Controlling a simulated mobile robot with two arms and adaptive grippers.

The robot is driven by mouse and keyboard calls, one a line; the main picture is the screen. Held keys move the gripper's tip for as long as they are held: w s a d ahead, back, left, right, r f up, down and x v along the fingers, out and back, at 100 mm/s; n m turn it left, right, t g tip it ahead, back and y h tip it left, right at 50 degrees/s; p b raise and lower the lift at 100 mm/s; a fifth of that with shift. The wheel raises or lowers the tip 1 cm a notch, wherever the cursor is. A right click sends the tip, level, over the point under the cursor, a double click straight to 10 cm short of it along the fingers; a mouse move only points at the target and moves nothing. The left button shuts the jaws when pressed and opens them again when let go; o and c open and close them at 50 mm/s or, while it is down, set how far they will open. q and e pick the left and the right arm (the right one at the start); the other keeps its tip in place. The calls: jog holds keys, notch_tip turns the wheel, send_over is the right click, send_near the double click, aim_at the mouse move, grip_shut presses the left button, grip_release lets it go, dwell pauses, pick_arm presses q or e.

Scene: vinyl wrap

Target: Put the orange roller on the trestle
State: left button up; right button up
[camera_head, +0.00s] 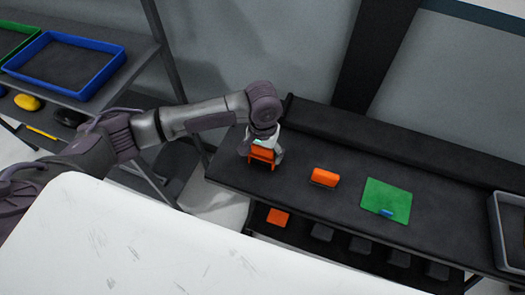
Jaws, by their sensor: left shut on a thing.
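My left gripper (264,157) reaches in from the left and is shut on an orange thing (261,154) with a pale upper part, which looks like the orange roller. The gripper partly hides it. It is at the left end of the long dark table (300,152), which seems to be the trestle; I cannot tell whether the roller touches the top. A second orange block (324,178) lies on the table to the right of the gripper. My right gripper is not in view.
A green sheet (386,198) with a small blue piece (387,213) lies further right, before a grey tray (508,232). An orange piece (277,217) and dark blocks sit on the lower shelf. A white surface (180,255) fills the foreground. A blue tray (68,65) is on the left rack.

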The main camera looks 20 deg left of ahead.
pick_arm(q)
jog(key=shift+s+f, duration=0.3)
jog(key=shift+f, duration=0.2)
jog(key=c, duration=0.4)
jog(key=o, duration=1.3)
jog(key=shift+w+f, duration=0.1)
jog(key=shift+w, duration=0.1)
jog(key=shift+r, duration=0.4)
notch_tip(320, 180, up, 13)
jog(key=shift+f+b, duration=0.15)
jog(key=shift+b, duration=0.35)
